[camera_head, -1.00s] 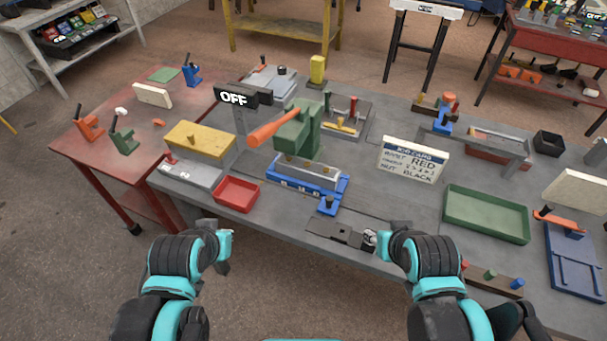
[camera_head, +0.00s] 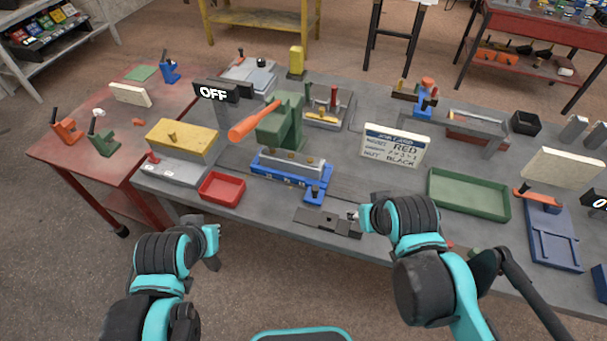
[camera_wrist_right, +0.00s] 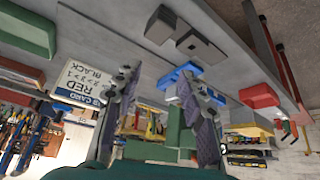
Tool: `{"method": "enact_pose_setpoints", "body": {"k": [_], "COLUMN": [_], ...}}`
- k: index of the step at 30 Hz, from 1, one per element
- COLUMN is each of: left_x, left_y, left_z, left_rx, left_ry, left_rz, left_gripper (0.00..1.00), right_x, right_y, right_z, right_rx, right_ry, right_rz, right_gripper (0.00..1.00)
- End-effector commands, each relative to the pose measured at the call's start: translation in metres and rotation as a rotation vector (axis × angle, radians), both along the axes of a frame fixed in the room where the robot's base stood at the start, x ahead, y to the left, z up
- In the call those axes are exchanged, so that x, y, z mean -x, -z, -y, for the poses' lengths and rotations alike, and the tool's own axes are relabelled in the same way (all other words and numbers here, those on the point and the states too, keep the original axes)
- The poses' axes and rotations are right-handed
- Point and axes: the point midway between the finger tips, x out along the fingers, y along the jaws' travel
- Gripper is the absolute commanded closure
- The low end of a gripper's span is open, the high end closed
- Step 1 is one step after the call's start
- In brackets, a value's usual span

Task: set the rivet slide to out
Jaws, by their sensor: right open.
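A blue slide fixture (camera_head: 262,176) holding a grey bar (camera_head: 288,163) sits at the foot of the green press (camera_head: 281,125) with its orange lever (camera_head: 254,121). A blue handle block (camera_head: 314,193) is at its front right; I take this as the rivet slide, but its labels are too small to read. In the right wrist view, blue parts of it (camera_wrist_right: 180,76) show between the fingers. My right gripper (camera_head: 355,214) is open and empty, over the bench's front edge, apart from the slide; its fingers show in the wrist view (camera_wrist_right: 160,108). My left gripper (camera_head: 212,246) hangs before the bench, apart from everything.
A dark plate (camera_head: 325,221) lies close to the right gripper. A red tray (camera_head: 222,188) is left of the slide, a job card (camera_head: 396,146) and green tray (camera_head: 468,195) right. An OFF sign (camera_head: 214,93) stands behind. Bare bench (camera_head: 350,184) lies right of the slide.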

Motion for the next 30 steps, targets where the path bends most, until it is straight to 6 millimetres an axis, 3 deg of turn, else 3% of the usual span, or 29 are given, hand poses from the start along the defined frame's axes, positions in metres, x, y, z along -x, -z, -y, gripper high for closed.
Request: {"method": "enact_pose_setpoints", "body": {"k": [3, 7, 15, 21, 26, 30], "left_x": [0.0, 0.0, 0.0, 0.0, 0.0, 0.0], "left_y": [-0.014, -0.027, -0.049, -0.057, -0.056, -0.049], "left_z": [0.0, 0.0, 0.0, 0.0, 0.0, 0.0], "left_rx": [0.0, 0.0, 0.0, 0.0, 0.0, 0.0], "left_ry": [0.0, 0.0, 0.0, 0.0, 0.0, 0.0], "left_rz": [0.0, 0.0, 0.0, 0.0, 0.0, 0.0], "left_gripper": [1.0, 1.0, 1.0, 1.0, 1.0, 1.0], "right_x": [-0.028, -0.06, -0.123, -0.146, -0.15, -0.15], "right_y": [-0.023, -0.033, -0.025, -0.008, 0.003, 0.022], "right_z": [-0.013, -0.031, -0.074, -0.094, -0.099, -0.099], "right_rx": [0.016, 0.038, 0.085, 0.107, 0.112, 0.112], "right_ry": [-0.057, -0.128, -0.27, -0.332, -0.346, -0.346], "right_rz": [-0.089, -0.204, -0.427, -0.527, -0.551, -0.552], "right_gripper": [0.59, 0.59, 0.59, 0.59, 0.59, 0.59]}}
